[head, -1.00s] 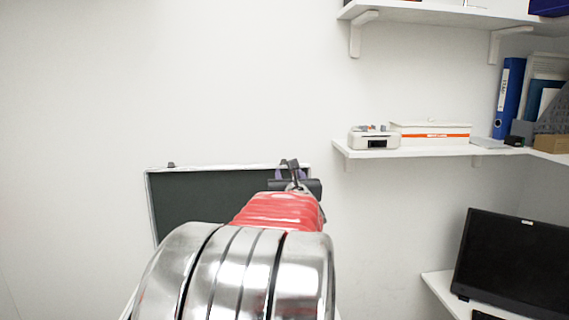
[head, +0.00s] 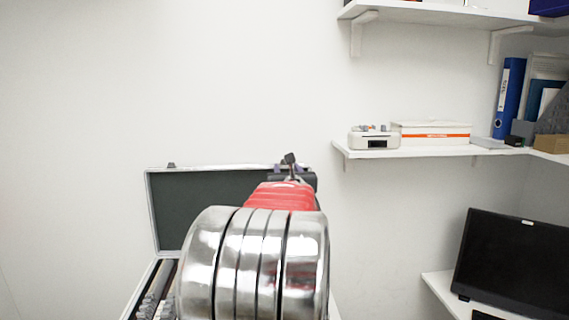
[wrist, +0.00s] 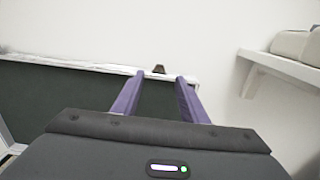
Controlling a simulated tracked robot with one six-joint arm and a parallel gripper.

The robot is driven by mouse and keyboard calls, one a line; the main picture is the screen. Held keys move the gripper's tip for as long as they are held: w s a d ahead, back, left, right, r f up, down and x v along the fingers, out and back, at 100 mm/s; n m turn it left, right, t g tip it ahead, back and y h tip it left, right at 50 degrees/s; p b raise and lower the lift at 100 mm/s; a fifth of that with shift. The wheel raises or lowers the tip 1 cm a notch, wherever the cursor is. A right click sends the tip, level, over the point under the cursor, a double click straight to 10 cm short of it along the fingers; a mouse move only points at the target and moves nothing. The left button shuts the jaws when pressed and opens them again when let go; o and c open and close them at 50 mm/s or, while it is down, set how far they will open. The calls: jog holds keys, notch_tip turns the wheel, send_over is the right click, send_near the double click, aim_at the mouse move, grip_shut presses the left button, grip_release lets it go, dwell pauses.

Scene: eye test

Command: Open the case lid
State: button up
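The case lid (head: 200,205) stands raised against the white wall, with a dark grey inner face and a pale metal rim. The case body (head: 150,283) lies below it, with grey items inside; my arm hides most of it. In the wrist view the lid (wrist: 60,100) spans the left and middle, and a small dark latch (wrist: 158,69) sits on its top rim. My gripper (wrist: 154,78) has two purple fingers spread apart with nothing between them. The fingertips are near the lid's top edge; I cannot tell whether they touch it. In the head view my gripper (head: 290,168) is partly hidden.
A white shelf (head: 440,152) on the right holds a small grey device (head: 374,138), a white box with an orange stripe (head: 430,133) and a blue binder (head: 509,98). A black monitor (head: 515,262) stands lower right. The wall above the lid is bare.

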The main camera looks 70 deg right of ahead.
aim_at(284, 162)
jog(key=shift+x, duration=4.3)
jog(key=shift+c, duration=0.4)
grip_shut()
